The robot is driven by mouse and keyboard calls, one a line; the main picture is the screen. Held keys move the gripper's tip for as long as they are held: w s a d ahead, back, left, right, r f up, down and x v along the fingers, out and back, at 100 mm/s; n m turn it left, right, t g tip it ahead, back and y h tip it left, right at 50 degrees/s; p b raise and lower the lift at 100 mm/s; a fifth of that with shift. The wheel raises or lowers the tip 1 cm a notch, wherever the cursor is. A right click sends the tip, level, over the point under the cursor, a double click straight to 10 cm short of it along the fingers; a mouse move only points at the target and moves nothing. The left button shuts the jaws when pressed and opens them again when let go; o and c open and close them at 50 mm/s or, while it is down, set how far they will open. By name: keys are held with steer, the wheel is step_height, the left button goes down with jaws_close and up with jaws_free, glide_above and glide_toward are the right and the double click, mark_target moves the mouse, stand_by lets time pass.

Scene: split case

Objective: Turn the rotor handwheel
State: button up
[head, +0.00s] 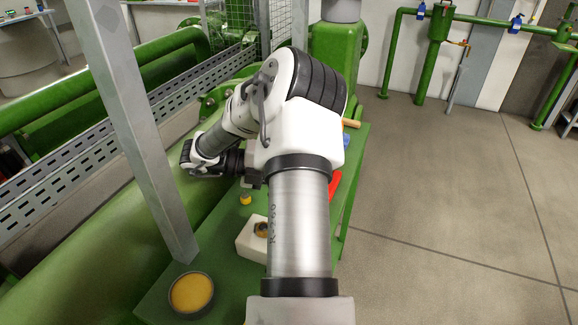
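My arm fills the middle of the head view and bends back to the left at its far end. My gripper (252,172) is a dark shape above the green bench, partly behind my own arm. Its fingertips are hidden, so I cannot tell whether it is open or holds anything. A green round part (213,101) shows behind my arm by the machine; I cannot tell whether it is the rotor handwheel. Another green wheel-like edge (364,38) shows beside the green column at the back.
The green bench (160,300) holds a round tin with yellow content (191,292), a white block (248,243), a small yellow item (246,199) and a red item (334,186). A grey post (130,120) stands at left. The floor at right is clear.

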steer(key=shift+f, duration=0.1)
stand_by(0.3)
steer(key=o, duration=1)
steer(key=p+v, duration=0.6)
steer(key=shift+r, duration=0.45)
steer(key=a+p, duration=0.1)
steer(key=p, duration=0.3)
steer(key=shift+w, duration=0.1)
steer(key=shift+a+f+p, duration=0.1)
steer(key=shift+a+p, duration=0.05)
steer(key=shift+p, duration=1.1)
